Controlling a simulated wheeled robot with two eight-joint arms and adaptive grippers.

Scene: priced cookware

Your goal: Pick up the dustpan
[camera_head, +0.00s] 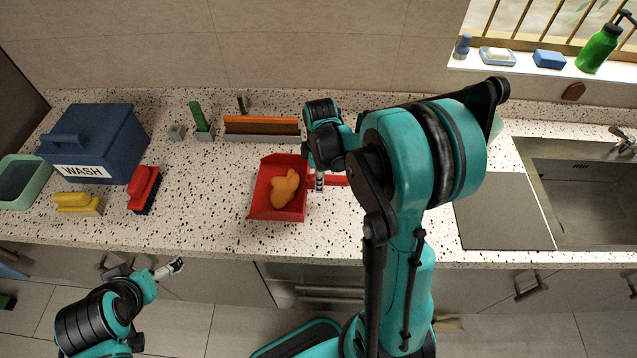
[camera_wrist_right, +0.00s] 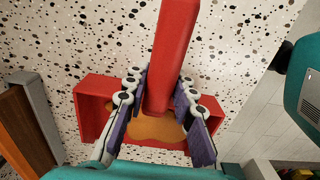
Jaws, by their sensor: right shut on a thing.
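The red dustpan (camera_head: 258,190) is on the speckled counter, its handle (camera_head: 335,181) pointing right. An orange-yellow irregular piece (camera_head: 285,188) lies in its pan. My right gripper (camera_head: 318,182) is at the handle, close to the pan. In the right wrist view the dustpan's red handle (camera_wrist_right: 173,45) runs between the two fingers of my right gripper (camera_wrist_right: 162,80), which is shut on it; the pan is partly hidden behind the fingers. My left gripper (camera_head: 172,268) is low in front of the counter, away from the dustpan; its finger gap is too small to judge.
Behind the dustpan stands a holder with orange-brown boards (camera_head: 262,125). To the left are a red brush (camera_head: 144,188), a yellow brush (camera_head: 77,203), a blue WASH box (camera_head: 95,140) and a green tub (camera_head: 20,178). A sink (camera_head: 590,190) is at right.

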